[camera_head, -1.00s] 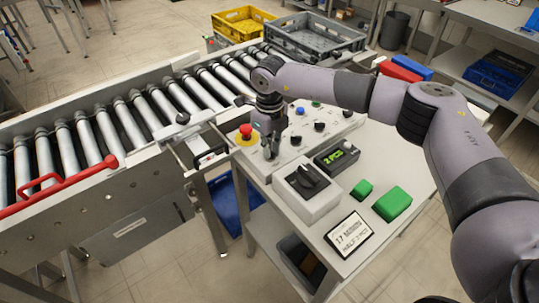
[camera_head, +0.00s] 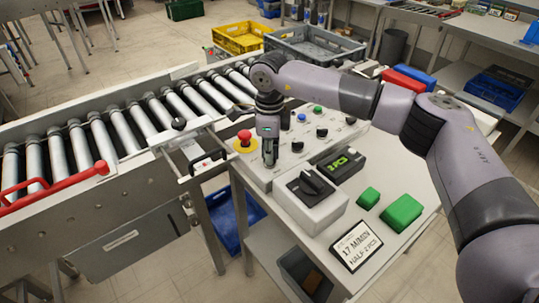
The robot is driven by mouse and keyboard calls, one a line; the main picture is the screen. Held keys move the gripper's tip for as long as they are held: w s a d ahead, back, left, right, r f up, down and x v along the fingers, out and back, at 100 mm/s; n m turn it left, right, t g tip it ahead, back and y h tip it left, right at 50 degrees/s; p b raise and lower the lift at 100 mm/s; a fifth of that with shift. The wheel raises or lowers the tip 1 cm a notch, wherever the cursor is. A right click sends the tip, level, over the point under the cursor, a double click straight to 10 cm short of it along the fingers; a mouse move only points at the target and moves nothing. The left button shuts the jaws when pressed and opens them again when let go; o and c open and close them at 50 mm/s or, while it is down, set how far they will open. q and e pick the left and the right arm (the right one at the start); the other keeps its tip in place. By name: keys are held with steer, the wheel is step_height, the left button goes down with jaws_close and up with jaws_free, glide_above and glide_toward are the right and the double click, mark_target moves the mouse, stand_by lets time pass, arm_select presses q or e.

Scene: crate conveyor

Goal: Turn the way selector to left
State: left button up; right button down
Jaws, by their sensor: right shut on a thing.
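The control panel (camera_head: 262,178) is a pale sloped box beside the conveyor, with several small black knobs and coloured buttons. My right gripper (camera_head: 270,162) points straight down onto its near left part, just right of the red emergency button (camera_head: 244,138). Its fingers are shut on a small panel knob, which they mostly hide. I cannot read the panel labels, so I cannot confirm that this knob is the way selector or which way it points. Other black knobs (camera_head: 297,146) stand in the row to the right, uncovered. My left gripper is not in view.
A grey box with a big black rotary switch (camera_head: 311,182), a display reading 2 PCS (camera_head: 338,163), green blocks (camera_head: 402,212) and a sign (camera_head: 356,246) are near the gripper. The roller conveyor (camera_head: 103,143) with a red bar (camera_head: 55,188) lies left. Crates (camera_head: 312,50) stand behind.

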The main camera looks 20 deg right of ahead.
stand_by(0.3)
steer(key=c, duration=1.7)
jaws_free()
step_height(320, 180, up, 12)
